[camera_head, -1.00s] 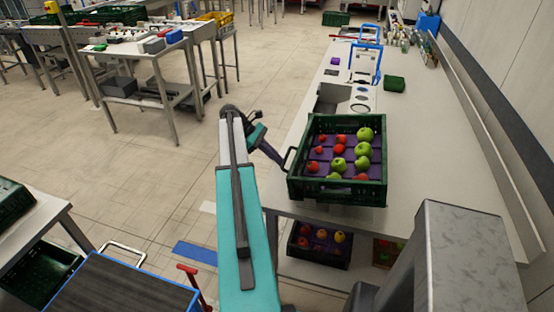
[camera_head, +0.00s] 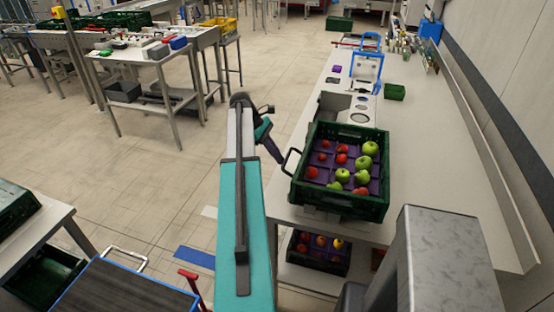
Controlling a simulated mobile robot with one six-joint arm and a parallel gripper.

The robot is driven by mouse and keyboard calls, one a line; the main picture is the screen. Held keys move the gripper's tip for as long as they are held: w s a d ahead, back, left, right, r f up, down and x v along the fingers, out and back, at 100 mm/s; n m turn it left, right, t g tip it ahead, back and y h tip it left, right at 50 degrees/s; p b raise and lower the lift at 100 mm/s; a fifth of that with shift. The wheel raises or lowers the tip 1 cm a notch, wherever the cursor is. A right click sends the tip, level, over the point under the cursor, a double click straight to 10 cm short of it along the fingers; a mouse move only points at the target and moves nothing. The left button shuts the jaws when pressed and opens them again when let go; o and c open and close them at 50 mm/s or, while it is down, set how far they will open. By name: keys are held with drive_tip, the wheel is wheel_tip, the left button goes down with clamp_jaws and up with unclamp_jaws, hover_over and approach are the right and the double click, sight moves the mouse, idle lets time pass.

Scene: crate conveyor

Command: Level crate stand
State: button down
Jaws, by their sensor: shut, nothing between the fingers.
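A dark green crate (camera_head: 350,204) with a purple divided liner holds red and green apples. It sits at the near end of the long white bench, with a handle loop on its left side. A small grey part shows under its front left edge; I cannot make out a stand or tell whether the crate is level. My teal arm reaches forward on the left of the bench. My gripper (camera_head: 276,151) is at its far end, shut and empty, just left of the crate and apart from it as far as I can see. Its fingertips are small and dark.
A second crate (camera_head: 319,261) with fruit is on the shelf below the bench. A blue-framed device (camera_head: 367,72) and a small green box (camera_head: 395,92) stand farther along the bench. A dark cart top (camera_head: 125,290) is at the lower left.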

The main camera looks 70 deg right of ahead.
drive_tip(key=shift+s+d+r, duration=0.1)
drive_tip(key=shift+s+r, duration=0.1)
drive_tip(key=shift+s, duration=0.05)
drive_tip(key=shift+r, duration=0.1)
drive_tip(key=w+p+v, duration=0.1)
drive_tip(key=p+v, duration=0.5)
drive_tip(key=v, duration=0.3)
drive_tip(key=shift+w, duration=0.25)
drive_tip(key=shift+s, duration=0.1)
idle(0.6)
